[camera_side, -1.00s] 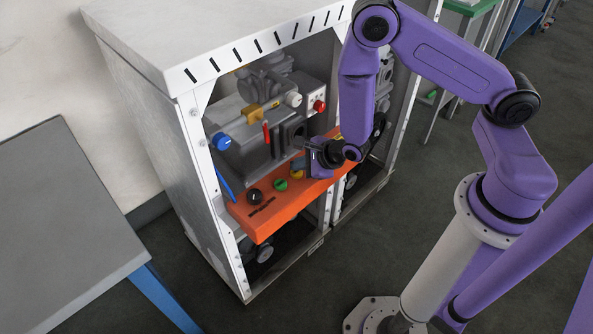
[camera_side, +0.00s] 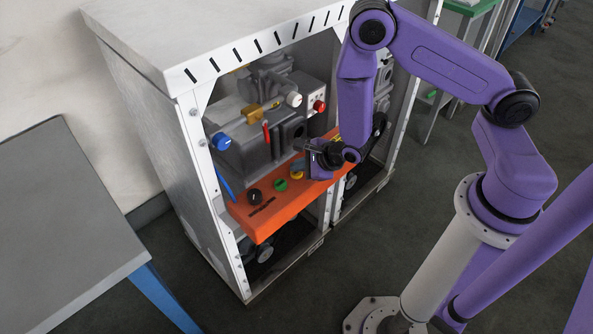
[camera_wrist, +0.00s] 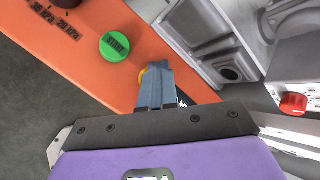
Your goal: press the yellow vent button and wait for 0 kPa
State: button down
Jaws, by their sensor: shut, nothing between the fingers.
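The yellow button (camera_side: 297,176) sits on the orange panel (camera_side: 262,216), to the right of the green button (camera_side: 281,185). In the wrist view only a sliver of the yellow button (camera_wrist: 141,74) shows, at the left edge of my fingertips. My gripper (camera_wrist: 153,75) is shut and empty, with its blue-grey fingers over the button and hiding most of it. I cannot tell whether the tips touch it. In the side view my gripper (camera_side: 300,167) is just above the button. No pressure reading is legible in either view.
A black knob (camera_side: 254,196) with kPa marks is on the panel's left. The green button (camera_wrist: 114,47) is close to my fingers. White cabinet posts frame the opening.

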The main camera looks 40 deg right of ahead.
aim_at(299, 174)
jog(key=shift+r, duration=0.8)
jog(key=shift+r, duration=2.5)
